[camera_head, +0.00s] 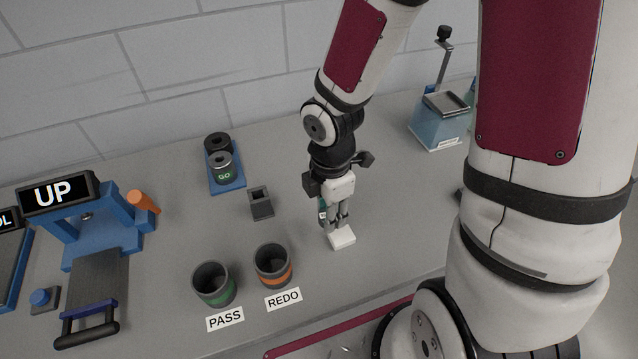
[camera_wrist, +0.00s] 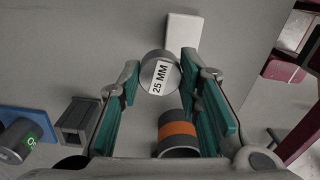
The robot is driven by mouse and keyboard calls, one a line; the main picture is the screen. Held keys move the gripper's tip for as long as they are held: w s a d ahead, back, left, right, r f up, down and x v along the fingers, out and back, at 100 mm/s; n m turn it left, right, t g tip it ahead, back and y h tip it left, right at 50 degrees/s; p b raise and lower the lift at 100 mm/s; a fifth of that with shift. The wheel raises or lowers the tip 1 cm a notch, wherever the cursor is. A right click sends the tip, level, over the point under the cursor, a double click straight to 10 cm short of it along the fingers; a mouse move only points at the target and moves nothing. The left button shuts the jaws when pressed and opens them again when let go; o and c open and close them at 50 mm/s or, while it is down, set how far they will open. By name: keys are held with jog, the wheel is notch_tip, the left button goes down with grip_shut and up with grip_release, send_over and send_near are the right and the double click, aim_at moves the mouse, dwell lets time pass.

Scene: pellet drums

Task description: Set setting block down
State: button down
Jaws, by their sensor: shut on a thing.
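The setting block (camera_wrist: 152,78), a grey round piece with a white "25 MM" label, sits between my gripper's teal fingers in the wrist view. My gripper (camera_wrist: 161,74) is shut on it. In the head view my gripper (camera_head: 336,222) points down just above the table, right of the REDO cup; the block is hard to make out there. A white rectangular pad (camera_head: 343,239) lies on the table close to the fingertips, and it also shows just beyond the block in the wrist view (camera_wrist: 183,31). Whether the block touches pad or table I cannot tell.
The orange-banded REDO cup (camera_head: 273,267) and green-banded PASS cup (camera_head: 214,286) stand left of my gripper. A grey hollow square holder (camera_head: 261,204) and a blue tray (camera_head: 229,185) with "GO" cylinder are farther back. A blue "UP" press (camera_head: 97,229) stands left. Table right of the pad is clear.

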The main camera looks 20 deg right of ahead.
jog(key=shift+s+n, duration=0.5)
jog(key=shift+s, duration=0.05)
jog(key=w+d, duration=0.1)
jog(key=w, duration=0.4)
jog(key=w+d+f, duration=0.1)
jog(key=w, duration=0.4)
jog(key=w+d, duration=0.1)
jog(key=w, duration=0.4)
jog(key=shift+w+d+f, duration=0.1)
jog(key=shift+d+f, duration=0.05)
jog(key=shift+f, duration=0.2)
jog(key=shift+f+p, duration=0.45)
jog(key=shift+f, duration=1.25)
jog(key=shift+f, duration=0.1)
jog(key=c, duration=1.2)
grip_release()
jog(key=shift+f, duration=0.1)
jog(key=shift+o, duration=0.2)
